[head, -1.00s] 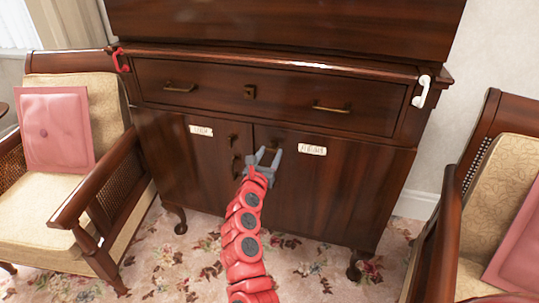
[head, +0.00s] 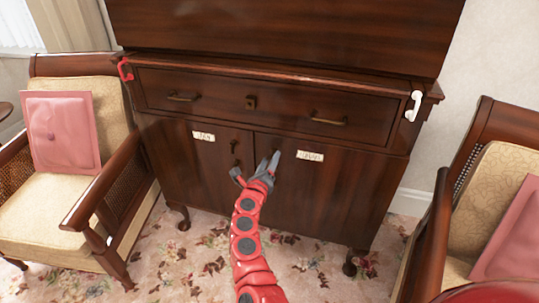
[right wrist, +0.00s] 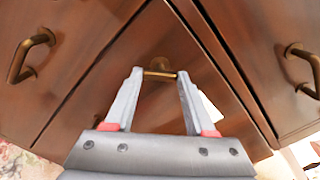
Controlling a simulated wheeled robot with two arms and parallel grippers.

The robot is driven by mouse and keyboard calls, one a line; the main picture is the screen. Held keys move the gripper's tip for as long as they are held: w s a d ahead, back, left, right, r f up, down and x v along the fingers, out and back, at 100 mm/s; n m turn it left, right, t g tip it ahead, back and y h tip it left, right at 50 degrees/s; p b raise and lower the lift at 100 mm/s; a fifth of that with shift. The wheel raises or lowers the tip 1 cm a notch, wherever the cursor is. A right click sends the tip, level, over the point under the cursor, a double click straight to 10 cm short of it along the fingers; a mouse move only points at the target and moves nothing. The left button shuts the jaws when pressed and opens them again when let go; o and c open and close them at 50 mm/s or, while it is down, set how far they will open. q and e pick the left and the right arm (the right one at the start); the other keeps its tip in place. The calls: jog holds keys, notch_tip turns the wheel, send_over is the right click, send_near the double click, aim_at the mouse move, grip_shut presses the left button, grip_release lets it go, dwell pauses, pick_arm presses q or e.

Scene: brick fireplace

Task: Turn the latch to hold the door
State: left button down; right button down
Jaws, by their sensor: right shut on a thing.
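A dark wooden cabinet has two lower doors, a left door (head: 200,165) and a right door (head: 325,200), both looking closed. My right gripper (head: 256,166) is at the upper inner edge of the right door, by the seam. In the right wrist view, a small brass fitting (right wrist: 159,70) sits between the fingertips of this gripper (right wrist: 158,76), which is shut on it. I cannot tell whether this fitting is a latch or a handle. Brass fittings (head: 234,147) also show on the left door's inner edge. My left gripper is not in view.
A drawer (head: 265,100) with brass pulls lies above the doors. A red hook-like piece (head: 125,69) and a white one (head: 413,106) are at the cabinet's upper corners. Armchairs with pink cushions (head: 62,133) flank it. Carpet (head: 200,255) in front is clear.

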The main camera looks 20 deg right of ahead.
jog(key=n+p, duration=0.1)
jog(key=n, duration=0.1)
jog(key=n+p, duration=0.1)
jog(key=p, duration=0.1)
jog(key=n+p, duration=0.2)
jog(key=shift+r+n, duration=0.25)
jog(key=shift+n, duration=0.05)
jog(key=shift+f+n+p, duration=0.2)
jog(key=shift+n+p, duration=1.4)
jog(key=shift+n, duration=0.4)
jog(key=shift+c, duration=1.2)
grip_release()
jog(key=shift+f, duration=0.1)
jog(key=v, duration=1.7)
jog(key=shift+s, duration=0.2)
